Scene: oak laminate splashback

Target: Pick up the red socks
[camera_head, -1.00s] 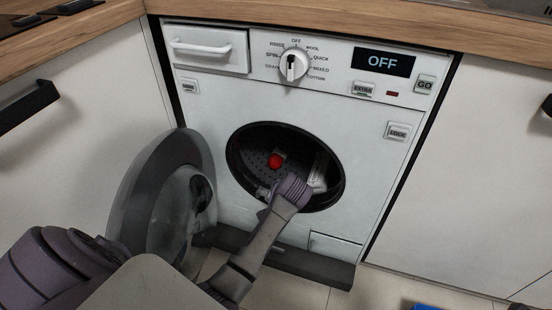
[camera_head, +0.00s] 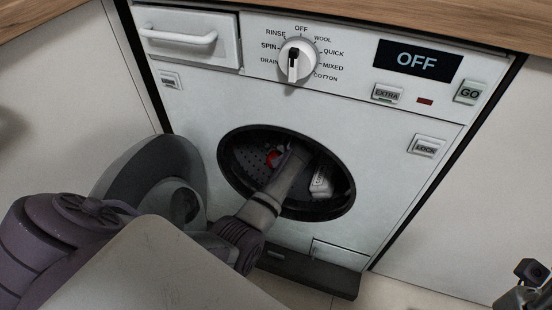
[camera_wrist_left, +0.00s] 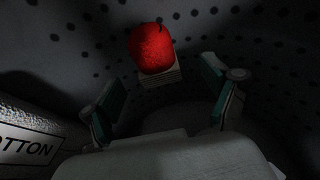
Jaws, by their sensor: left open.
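The red socks (camera_head: 271,158), a red rounded bundle, lie inside the washing machine drum. In the left wrist view they (camera_wrist_left: 152,48) sit at the far side of the drum, with a pale ribbed band below the red part. My left gripper (camera_wrist_left: 163,98) is inside the drum, open and empty. Its two fingers stand apart, short of the socks, which show beyond and above the gap. In the head view my left arm reaches through the round opening and partly covers the socks. Part of my right gripper (camera_head: 525,288) shows at the bottom right corner; its fingers are unclear.
A pale item (camera_head: 320,183) lies at the drum's right; its side lettered "OTTON" shows at the left wrist view's left (camera_wrist_left: 28,142). The machine's round door (camera_head: 150,170) hangs open at left, beside my arm. The display reads OFF.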

